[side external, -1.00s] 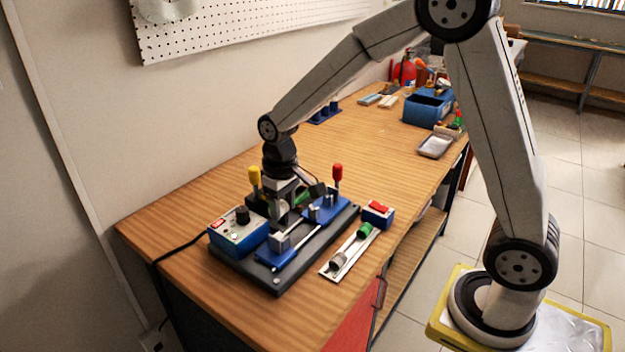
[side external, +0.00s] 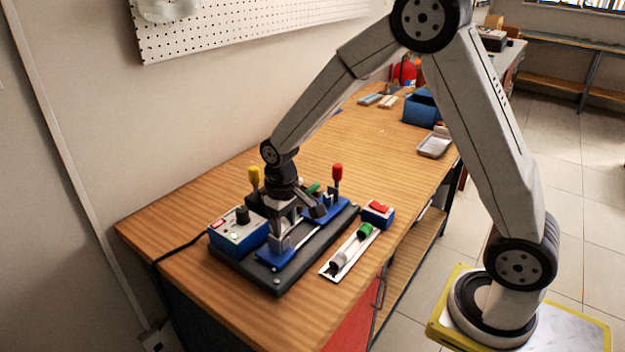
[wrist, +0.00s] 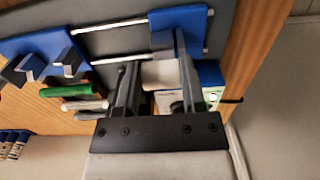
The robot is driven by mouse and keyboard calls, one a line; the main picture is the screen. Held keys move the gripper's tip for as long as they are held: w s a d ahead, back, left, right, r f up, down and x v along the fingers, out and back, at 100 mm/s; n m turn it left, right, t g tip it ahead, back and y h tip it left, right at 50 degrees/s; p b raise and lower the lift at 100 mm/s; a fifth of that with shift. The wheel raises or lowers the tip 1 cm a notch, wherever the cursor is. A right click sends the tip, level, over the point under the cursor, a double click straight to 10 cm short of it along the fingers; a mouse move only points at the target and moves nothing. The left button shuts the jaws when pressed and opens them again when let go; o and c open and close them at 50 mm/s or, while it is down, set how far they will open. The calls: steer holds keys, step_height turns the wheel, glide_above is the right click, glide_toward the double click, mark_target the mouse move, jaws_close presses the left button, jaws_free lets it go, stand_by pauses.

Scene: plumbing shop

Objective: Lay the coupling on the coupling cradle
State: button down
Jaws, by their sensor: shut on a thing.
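My gripper (side external: 280,228) is over the left part of the dark fixture in the side view. In the wrist view its two fingers (wrist: 157,70) are shut on a short pale cylinder, which I take as the coupling (wrist: 160,75). A grey block on a blue base, apparently the coupling cradle (side external: 279,244), is just below and in front of the fingers. It also shows at the top of the wrist view (wrist: 164,43). The fingers partly hide it; contact between coupling and cradle cannot be told.
A control box (side external: 238,233) stands left of the gripper. Yellow (side external: 255,176) and red (side external: 338,173) handles rise from the fixture. A narrow tray (side external: 332,270) with grey and green cylinders and a red-buttoned box (side external: 378,213) lie right.

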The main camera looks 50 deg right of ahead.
steer(key=shift+s+f, duration=0.1)
steer(key=shift+f, duration=0.6)
steer(key=shift+s+f, duration=0.1)
steer(key=shift+f, duration=0.05)
steer(key=shift+c, duration=0.5)
jaws_free()
steer(key=shift+a, duration=0.1)
steer(key=shift+r, duration=0.45)
steer(key=shift+d+r, duration=0.2)
steer(key=shift+r, duration=3.7)
